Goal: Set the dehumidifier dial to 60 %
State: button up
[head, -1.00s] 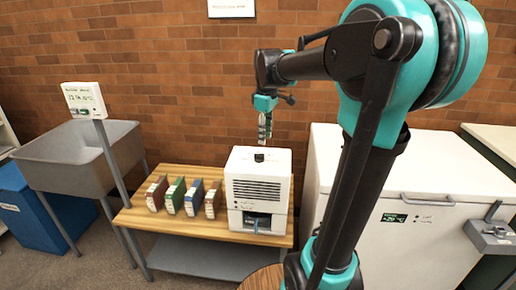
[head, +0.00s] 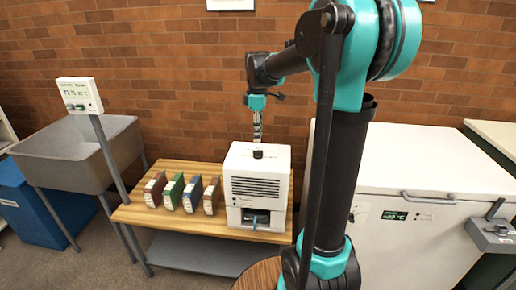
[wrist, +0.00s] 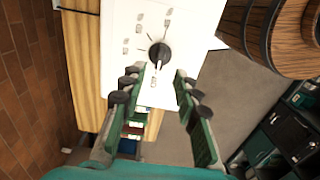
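The dehumidifier (head: 256,192) is a white box with a dark grille, standing on the wooden table. Its black dial (wrist: 159,54) is on the top face, ringed by small marks too small to read; the dial also shows in the head view (head: 258,153). My gripper (head: 257,138) points down just above the dial. In the wrist view my gripper (wrist: 161,72) is open, its two fingers apart, with the dial between and just beyond the tips. I cannot tell whether a finger touches it.
Several coloured boxes (head: 172,192) stand left of the dehumidifier on the wooden table (head: 150,221). A display on a post (head: 79,95) stands by a grey sink (head: 62,155). A white chest freezer (head: 425,185) is at the right. A brick wall is behind.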

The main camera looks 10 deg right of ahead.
aim_at(258, 153)
notch_tip(258, 153, down, 6)
jog(key=shift+f, duration=0.25)
grip_shut()
dwell(0.3)
